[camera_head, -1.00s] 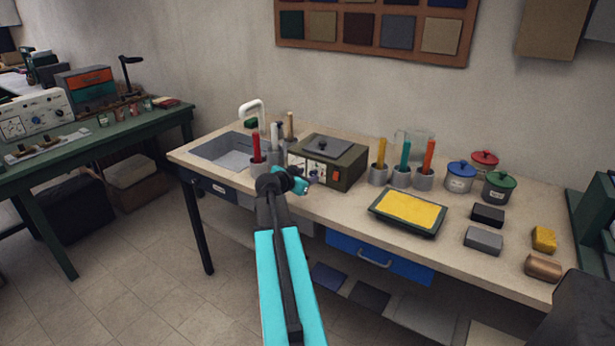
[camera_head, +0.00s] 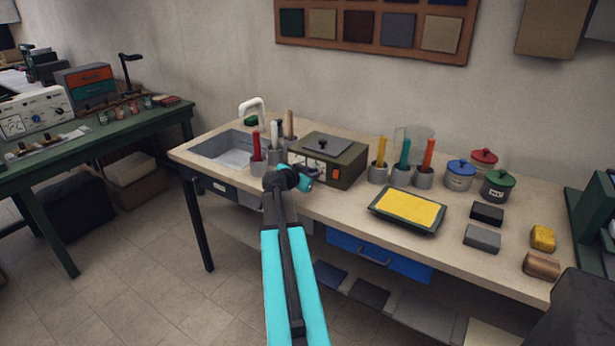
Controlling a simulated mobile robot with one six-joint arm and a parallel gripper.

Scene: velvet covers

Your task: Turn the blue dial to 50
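An olive-green box (camera_head: 348,161) with a grey lid stands on the beige bench, with a pale front panel and a red switch (camera_head: 336,174). My gripper (camera_head: 313,171) is in front of this panel and hides part of it. Its fingers are small and dark, and I cannot tell whether they are open or touching anything. No blue dial is clear on the box; one could be hidden behind my gripper. A white control unit (camera_head: 30,112) on the left green table has a small dark-blue knob (camera_head: 36,117), far from my gripper.
Cups with coloured sticks stand left and right of the box, the red-stick cup (camera_head: 257,166) close to my arm. A sink (camera_head: 228,150) is at the left. A yellow-filled tray (camera_head: 408,208), lidded jars (camera_head: 460,176) and several blocks lie to the right.

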